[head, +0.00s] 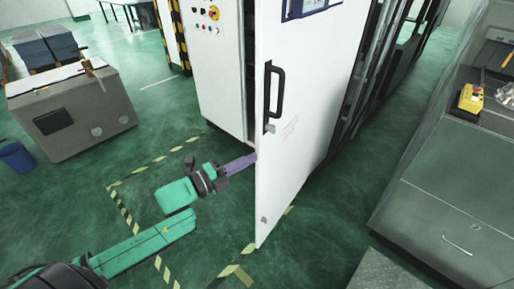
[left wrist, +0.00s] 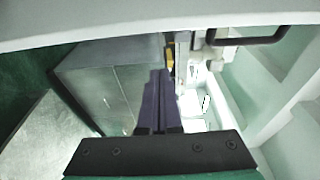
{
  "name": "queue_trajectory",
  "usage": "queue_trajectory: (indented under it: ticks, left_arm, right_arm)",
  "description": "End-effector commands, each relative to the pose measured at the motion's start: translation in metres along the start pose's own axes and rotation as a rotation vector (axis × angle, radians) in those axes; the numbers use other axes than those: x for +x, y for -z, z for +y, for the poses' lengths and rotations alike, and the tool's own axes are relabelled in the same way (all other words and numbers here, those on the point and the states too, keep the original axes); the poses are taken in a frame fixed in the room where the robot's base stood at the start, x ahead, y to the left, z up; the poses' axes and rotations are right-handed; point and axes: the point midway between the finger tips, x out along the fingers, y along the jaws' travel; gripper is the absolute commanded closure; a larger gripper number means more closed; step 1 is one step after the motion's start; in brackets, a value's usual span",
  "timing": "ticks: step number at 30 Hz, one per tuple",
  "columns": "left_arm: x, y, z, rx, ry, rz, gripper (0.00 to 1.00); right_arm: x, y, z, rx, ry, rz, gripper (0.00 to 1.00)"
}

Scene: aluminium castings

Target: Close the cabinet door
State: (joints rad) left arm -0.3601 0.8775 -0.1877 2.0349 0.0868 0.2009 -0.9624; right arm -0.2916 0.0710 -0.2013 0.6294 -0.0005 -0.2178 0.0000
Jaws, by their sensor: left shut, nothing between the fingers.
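The white cabinet door (head: 300,120) stands open in the head view, its lower free edge swung out from the cabinet body (head: 215,65). A black handle (head: 273,92) is on its face near the free edge; a dark handle bar (left wrist: 248,39) also shows at the top of the left wrist view. My left gripper (head: 248,161) is shut and empty, its purple fingers pointing right at the door's free edge, below the handle. I cannot tell whether the tips touch the door or reach behind it. The shut fingers (left wrist: 157,100) fill the middle of the left wrist view. My right gripper is not in view.
A grey-beige box unit (head: 75,115) stands at the left, with a blue bin (head: 16,157) beside it. A grey machine (head: 450,190) with a yellow control box (head: 471,98) stands at the right. Green floor with yellow-black tape lies clear around the door's foot.

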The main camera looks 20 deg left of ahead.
Motion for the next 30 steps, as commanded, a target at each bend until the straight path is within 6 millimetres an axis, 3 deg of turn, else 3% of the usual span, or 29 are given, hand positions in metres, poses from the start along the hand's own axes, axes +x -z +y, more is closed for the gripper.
queue_trajectory:
  ticks: [4, 10, 13, 18, 30]
  left_arm:
    - [0.031, -0.001, -0.006, -0.002, 0.006, -0.002, 1.0]
    - [0.074, 0.0, -0.005, 0.0, 0.002, -0.001, 1.0]
    - [0.062, -0.021, -0.004, 0.002, -0.006, -0.004, 1.0]
    - [0.057, -0.037, -0.001, -0.001, -0.003, -0.002, 1.0]
    - [0.056, -0.038, 0.001, -0.003, -0.001, -0.002, 1.0]
  right_arm:
    - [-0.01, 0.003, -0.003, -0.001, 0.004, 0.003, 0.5]
    - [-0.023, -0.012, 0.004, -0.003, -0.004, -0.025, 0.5]
    - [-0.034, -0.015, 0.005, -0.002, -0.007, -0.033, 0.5]
    - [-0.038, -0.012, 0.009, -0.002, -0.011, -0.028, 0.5]
    - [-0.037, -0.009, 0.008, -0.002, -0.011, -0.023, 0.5]
